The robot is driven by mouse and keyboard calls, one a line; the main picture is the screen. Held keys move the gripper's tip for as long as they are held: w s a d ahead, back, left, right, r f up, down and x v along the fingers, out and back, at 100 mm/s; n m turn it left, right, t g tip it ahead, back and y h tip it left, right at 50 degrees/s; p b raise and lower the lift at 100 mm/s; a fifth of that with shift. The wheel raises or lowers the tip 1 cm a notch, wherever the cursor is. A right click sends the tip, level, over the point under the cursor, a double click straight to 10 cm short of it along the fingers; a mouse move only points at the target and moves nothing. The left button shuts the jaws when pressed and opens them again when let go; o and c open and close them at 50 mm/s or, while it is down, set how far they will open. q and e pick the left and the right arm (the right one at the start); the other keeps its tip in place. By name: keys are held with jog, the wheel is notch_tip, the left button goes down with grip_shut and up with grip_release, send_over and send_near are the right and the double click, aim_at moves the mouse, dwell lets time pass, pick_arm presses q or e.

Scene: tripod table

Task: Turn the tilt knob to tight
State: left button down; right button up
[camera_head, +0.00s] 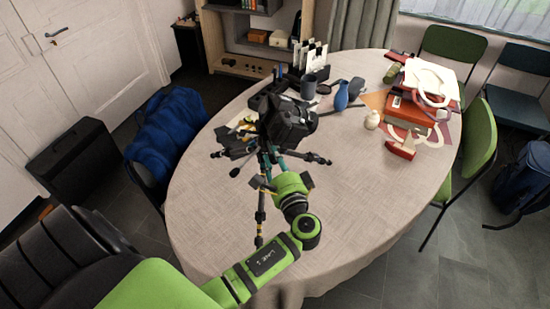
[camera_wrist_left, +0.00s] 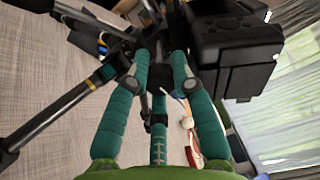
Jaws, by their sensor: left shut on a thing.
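A black camera (camera_head: 289,122) sits on a tripod (camera_head: 259,218) that stands on the table. The camera also shows at the upper right of the left wrist view (camera_wrist_left: 235,45). My left gripper (camera_head: 268,155) reaches in from the front, just below the camera, with its fingers at the tripod head. In the left wrist view its teal fingers (camera_wrist_left: 162,60) close in on the dark tripod head, shut on a part there that appears to be the tilt knob. The fingers hide the knob, so its turn cannot be seen. My right gripper is not in view.
The oval table (camera_head: 350,220) has a pale cloth and is bare at the front right. Tripod legs spread close around my gripper. Chairs surround the table.

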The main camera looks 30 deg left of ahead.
pick_arm(q)
jog(key=c, duration=1.3)
grip_release()
jog(key=v, duration=1.2)
jog(key=shift+s, duration=0.1)
